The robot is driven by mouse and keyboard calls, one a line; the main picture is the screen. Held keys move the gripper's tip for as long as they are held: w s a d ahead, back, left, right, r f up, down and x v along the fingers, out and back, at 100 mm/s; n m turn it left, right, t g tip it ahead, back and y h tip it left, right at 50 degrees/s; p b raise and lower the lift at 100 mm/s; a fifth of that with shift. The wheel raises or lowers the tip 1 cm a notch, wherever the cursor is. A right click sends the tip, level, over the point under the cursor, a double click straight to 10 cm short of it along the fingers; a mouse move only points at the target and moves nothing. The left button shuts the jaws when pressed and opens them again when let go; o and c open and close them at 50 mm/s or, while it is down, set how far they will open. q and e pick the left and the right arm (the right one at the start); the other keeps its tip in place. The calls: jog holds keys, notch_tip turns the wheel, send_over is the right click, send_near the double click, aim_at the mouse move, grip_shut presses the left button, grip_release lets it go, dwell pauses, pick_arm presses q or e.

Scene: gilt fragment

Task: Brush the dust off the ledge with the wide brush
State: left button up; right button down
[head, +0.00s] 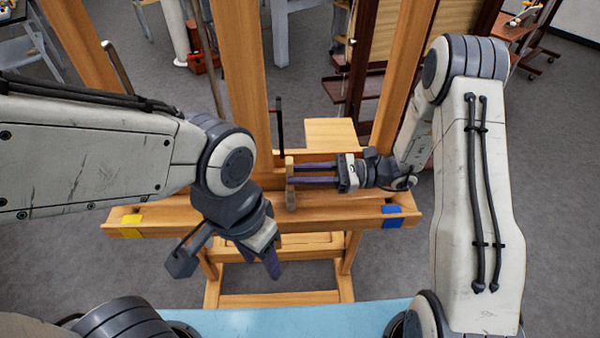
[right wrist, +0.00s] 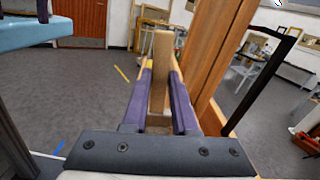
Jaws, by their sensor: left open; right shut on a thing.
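The easel's wooden ledge (head: 345,214) runs across the middle of the head view, with yellow tape at its left end and blue tape at its right end. My right gripper (head: 291,174) is shut on a pale wooden piece, apparently the wide brush (head: 290,199), held upright at the ledge near its middle. In the right wrist view the brush (right wrist: 161,75) stands between the purple fingers. I cannot tell whether it touches the ledge. My left gripper (head: 268,262) is open and empty, pointing down in front of the ledge. I cannot make out any dust.
The easel's uprights (head: 245,70) rise behind the ledge. A dark upright rod (head: 280,122) and a wooden block (head: 331,134) are just behind the brush. A light blue surface (head: 290,320) lies at the front. The right part of the ledge is clear.

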jog(key=shift+a+r, duration=0.1)
jog(key=shift+a, duration=1.6)
jog(key=shift+s+a, duration=0.7)
jog(key=shift+a, duration=5.1)
jog(key=d, duration=1.5)
jog(key=shift+r+p, duration=0.1)
jog(key=shift+p, duration=0.2)
notch_tip(320, 180, up, 9)
jog(key=p, duration=0.7)
jog(key=shift+p, duration=0.35)
